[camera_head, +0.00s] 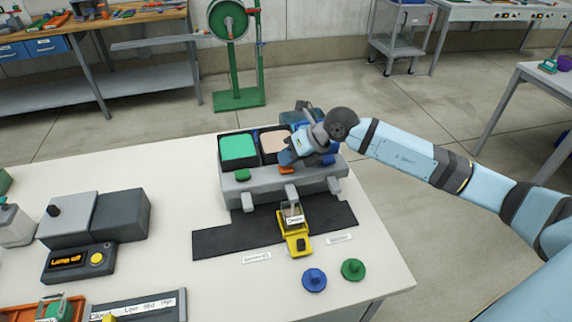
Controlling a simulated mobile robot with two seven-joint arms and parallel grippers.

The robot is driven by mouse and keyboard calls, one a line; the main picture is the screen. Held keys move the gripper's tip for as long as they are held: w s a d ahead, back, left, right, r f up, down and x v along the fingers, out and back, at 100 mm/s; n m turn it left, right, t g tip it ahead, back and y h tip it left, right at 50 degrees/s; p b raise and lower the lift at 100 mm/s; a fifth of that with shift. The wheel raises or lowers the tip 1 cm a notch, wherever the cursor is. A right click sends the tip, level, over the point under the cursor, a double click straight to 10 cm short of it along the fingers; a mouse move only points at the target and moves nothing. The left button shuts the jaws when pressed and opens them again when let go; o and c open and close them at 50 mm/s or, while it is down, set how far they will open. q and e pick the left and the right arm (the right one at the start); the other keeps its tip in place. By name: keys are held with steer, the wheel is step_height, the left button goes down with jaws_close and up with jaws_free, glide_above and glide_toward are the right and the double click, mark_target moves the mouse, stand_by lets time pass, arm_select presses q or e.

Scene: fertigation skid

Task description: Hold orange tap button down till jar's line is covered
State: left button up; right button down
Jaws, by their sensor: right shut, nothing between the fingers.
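The grey tap block (265,187) stands on the white table with a green button (242,175), an orange button (286,170) and a blue button (328,159). My right gripper (287,159) is shut and empty, its tips right at the orange button; I cannot tell whether the button is pressed down. A small labelled jar (293,211) stands in a yellow holder (297,241) below the middle spout (291,191). The jar's line and any liquid in it are too small to make out. My left gripper is out of view.
Behind the buttons are a green-filled tank (238,148) and a peach-filled tank (273,142); my gripper partly covers the area to their right. A black mat (225,241) lies under the holder. Blue (314,280) and green (353,269) lids lie in front. A display box (79,262) stands left.

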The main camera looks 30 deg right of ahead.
steer(key=shift+r, duration=0.1)
steer(key=shift+r+p, duration=0.65)
steer(key=shift+r, duration=0.2)
steer(key=shift+r+p, duration=1.65)
steer(key=shift+r, duration=0.9)
